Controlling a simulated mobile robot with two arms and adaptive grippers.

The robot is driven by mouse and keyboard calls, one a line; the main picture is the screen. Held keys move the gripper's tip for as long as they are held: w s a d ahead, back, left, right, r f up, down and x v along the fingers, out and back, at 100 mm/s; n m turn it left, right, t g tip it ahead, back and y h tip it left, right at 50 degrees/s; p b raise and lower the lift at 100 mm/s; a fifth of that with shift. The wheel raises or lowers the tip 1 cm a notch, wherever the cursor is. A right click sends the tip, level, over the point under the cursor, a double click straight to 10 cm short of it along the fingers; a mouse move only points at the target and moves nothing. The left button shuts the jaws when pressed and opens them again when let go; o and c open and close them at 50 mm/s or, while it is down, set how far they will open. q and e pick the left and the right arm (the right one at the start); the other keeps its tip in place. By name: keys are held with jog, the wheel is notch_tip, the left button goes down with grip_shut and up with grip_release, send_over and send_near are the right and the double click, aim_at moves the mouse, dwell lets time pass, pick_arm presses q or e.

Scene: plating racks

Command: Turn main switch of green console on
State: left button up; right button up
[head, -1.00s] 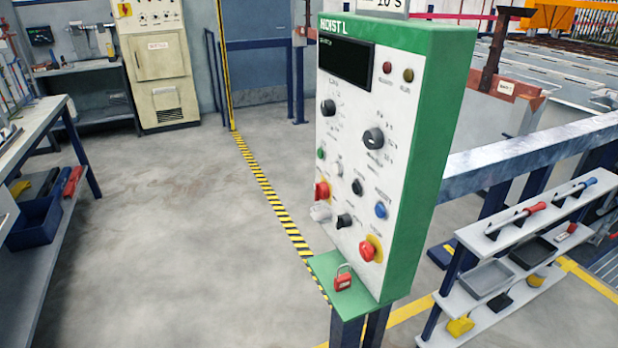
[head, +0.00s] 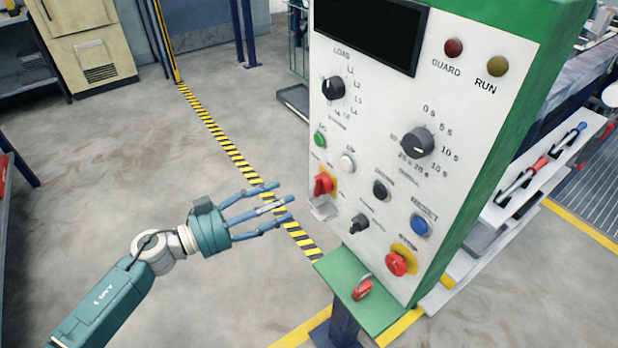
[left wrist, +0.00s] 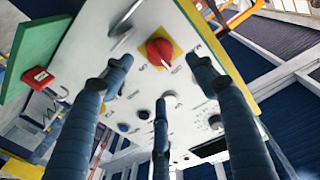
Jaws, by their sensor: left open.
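The green console (head: 497,187) stands right of centre in the head view, with a white front panel. Its main switch looks to be the red rotary knob on a yellow plate (head: 323,184), at the panel's left edge. In the left wrist view the red knob (left wrist: 160,51) shows large, ahead of the fingers. A grey metal hasp (head: 322,208) sits just below it. My left gripper (head: 278,207) is open and empty, its blue fingers pointing at the panel, left of the knob and apart from it. My right gripper is not in view.
A red padlock (head: 362,289) lies on the console's green ledge (head: 345,272). A red push button (head: 396,263) and other knobs share the panel. A shelf with tools (head: 540,185) stands behind at right.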

aim_at(315, 186)
pick_arm(q)
jog(key=x, duration=0.2)
jog(key=p+x, duration=0.1)
jog(key=x, duration=0.2)
jog(key=shift+d+r, duration=0.15)
jog(key=shift+r, duration=0.05)
jog(key=x, duration=0.4)
jog(key=shift+w+f, duration=0.15)
jog(key=shift+w, duration=0.05)
jog(key=c, duration=1.1)
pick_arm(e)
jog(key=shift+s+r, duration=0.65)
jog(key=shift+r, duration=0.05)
